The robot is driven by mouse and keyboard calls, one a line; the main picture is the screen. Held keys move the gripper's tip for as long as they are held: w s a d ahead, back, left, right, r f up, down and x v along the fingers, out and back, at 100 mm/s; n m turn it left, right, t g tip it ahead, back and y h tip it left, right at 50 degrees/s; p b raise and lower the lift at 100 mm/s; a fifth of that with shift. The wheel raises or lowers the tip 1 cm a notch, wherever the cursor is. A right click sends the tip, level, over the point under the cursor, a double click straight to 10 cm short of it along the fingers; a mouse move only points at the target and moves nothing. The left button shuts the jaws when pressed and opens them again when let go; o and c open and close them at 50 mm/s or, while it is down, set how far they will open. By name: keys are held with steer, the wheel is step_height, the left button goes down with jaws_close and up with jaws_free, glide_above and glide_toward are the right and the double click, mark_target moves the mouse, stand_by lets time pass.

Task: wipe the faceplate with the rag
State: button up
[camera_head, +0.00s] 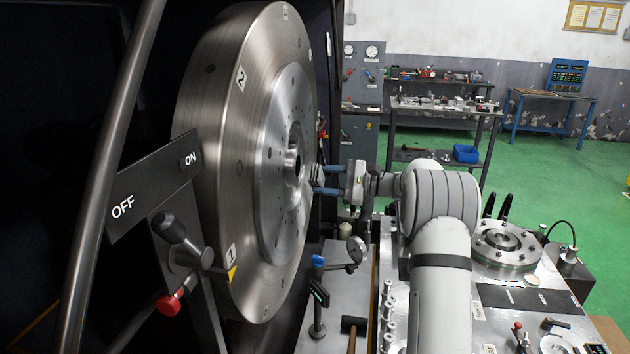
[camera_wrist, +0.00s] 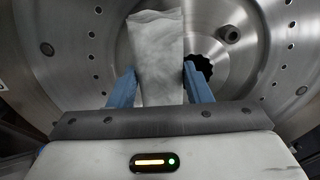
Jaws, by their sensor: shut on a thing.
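The faceplate (camera_head: 258,150) is a large round steel disc with bolt holes and a raised centre hub. It stands upright at the left of the head view and fills the back of the wrist view (camera_wrist: 90,50). My gripper (camera_head: 316,181) is close in front of the hub at its right side. In the wrist view, its blue fingers (camera_wrist: 160,82) are shut on a grey-white folded rag (camera_wrist: 160,50). The rag stands out past the fingertips toward the faceplate and hides part of the hub. Whether the rag touches the metal I cannot tell.
An ON/OFF plate (camera_head: 150,190) and a lever with a red knob (camera_head: 171,303) are left of the faceplate. A stand with a blue clamp (camera_head: 318,262) is below my gripper. A metal bench (camera_head: 450,310) with a round flange (camera_head: 505,245) is at the right. Green floor lies open beyond.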

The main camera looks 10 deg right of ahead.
steer(key=shift+d, duration=0.15)
steer(key=shift+v, duration=1.5)
